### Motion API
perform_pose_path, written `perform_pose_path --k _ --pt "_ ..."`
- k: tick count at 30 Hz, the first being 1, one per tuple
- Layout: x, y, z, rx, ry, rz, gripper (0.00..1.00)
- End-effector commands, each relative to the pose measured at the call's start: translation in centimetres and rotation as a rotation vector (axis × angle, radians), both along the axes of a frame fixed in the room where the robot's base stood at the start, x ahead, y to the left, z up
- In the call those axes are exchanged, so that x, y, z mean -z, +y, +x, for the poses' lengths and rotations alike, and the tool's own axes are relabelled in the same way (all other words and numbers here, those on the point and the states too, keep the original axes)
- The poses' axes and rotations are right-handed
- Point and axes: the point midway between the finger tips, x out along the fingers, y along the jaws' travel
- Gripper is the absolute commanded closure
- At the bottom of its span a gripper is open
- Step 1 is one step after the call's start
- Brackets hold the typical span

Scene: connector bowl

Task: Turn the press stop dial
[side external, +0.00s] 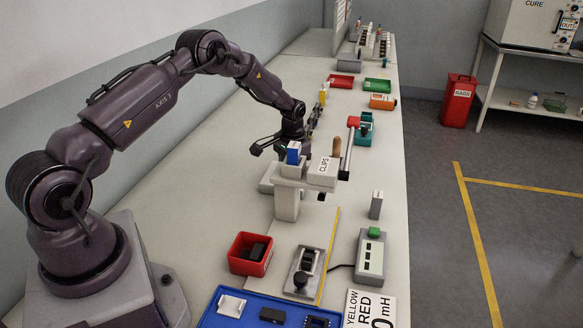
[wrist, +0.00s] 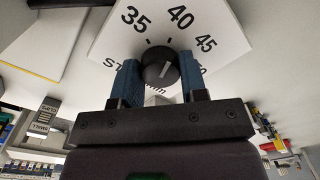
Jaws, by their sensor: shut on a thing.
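The press stop dial is a round black knob (wrist: 160,70) with a white pointer line, on a white plate (wrist: 203,22) in the wrist view. The plate reads 35, 40 and 45, with other lettering partly covered by my fingers. The pointer leans up and slightly right, roughly toward 40. My gripper (wrist: 160,77) has its blue fingers on either side of the knob, shut on it. In the side external view the press (side external: 288,203) stands mid-bench, with a red-ended lever (side external: 352,123). My wrist is behind it there; the dial cannot be made out.
A red bin (side external: 250,254), a blue tray (side external: 262,313) and a green-buttoned control box (side external: 370,257) lie nearer on the bench. Teal (side external: 364,128), orange (side external: 382,101) and green (side external: 377,85) bins stand beyond.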

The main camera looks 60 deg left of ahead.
Motion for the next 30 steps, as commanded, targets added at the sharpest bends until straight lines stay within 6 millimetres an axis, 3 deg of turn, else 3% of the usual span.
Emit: perform_pose_path --k 14,15,18,30 --pt "-0.10 -0.02 0.05 -0.017 0.000 0.000 0.84" --pt "-0.10 -0.02 0.05 -0.017 0.000 0.000 0.58" --pt "-0.09 -0.02 0.04 -0.017 0.000 0.000 0.35" --pt "-0.84 -0.01 0.05 -0.017 0.000 0.001 0.35"
